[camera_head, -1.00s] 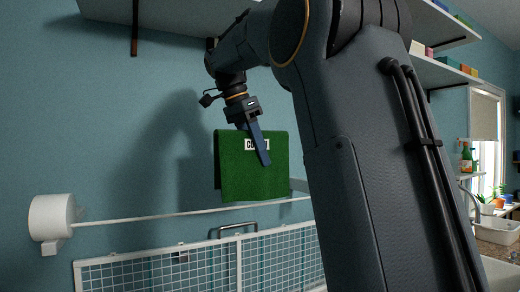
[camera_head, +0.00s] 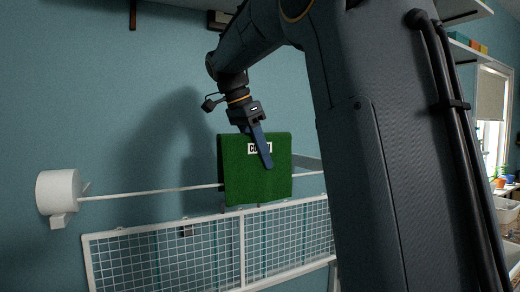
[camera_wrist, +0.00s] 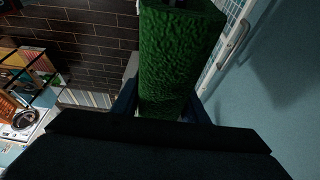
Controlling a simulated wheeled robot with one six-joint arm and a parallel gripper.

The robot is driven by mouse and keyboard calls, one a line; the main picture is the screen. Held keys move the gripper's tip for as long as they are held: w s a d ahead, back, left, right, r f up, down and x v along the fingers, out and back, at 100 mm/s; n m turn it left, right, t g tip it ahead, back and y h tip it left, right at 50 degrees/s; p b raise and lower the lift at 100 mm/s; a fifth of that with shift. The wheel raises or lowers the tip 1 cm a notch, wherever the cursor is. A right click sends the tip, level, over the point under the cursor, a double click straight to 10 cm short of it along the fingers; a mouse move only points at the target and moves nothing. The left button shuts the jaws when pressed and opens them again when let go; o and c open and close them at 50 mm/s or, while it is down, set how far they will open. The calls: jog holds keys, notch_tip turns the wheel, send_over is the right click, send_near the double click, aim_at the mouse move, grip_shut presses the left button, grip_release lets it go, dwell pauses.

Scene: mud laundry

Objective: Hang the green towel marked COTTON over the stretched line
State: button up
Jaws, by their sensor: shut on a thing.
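My gripper (camera_head: 267,162) is shut on the green towel (camera_head: 240,178), pinching it near its top edge. A white label on the towel is partly hidden by a finger, so only its first letters show. The towel hangs folded and upright. In the wrist view the towel (camera_wrist: 172,60) fills the space between the two dark blue fingers. The stretched line (camera_head: 150,192) runs from a white reel (camera_head: 58,192) on the wall towards the right. In the head view the towel's lower part covers a stretch of the line; whether they touch, I cannot tell.
A white wire-mesh rack (camera_head: 210,250) is on the wall below the line. Shelves run along the top of the wall. A window (camera_head: 490,110) and a sink are at the far right. The wall left of the towel above the line is clear.

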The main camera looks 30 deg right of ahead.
aim_at(251, 172)
notch_tip(251, 172, down, 2)
jog(key=shift+f+b, duration=3.25)
jog(key=shift+f, duration=1.05)
jog(key=o, duration=1.3)
jog(key=shift+o, duration=0.4)
jog(key=shift+p+v, duration=2.6)
jog(key=shift+v, duration=0.9)
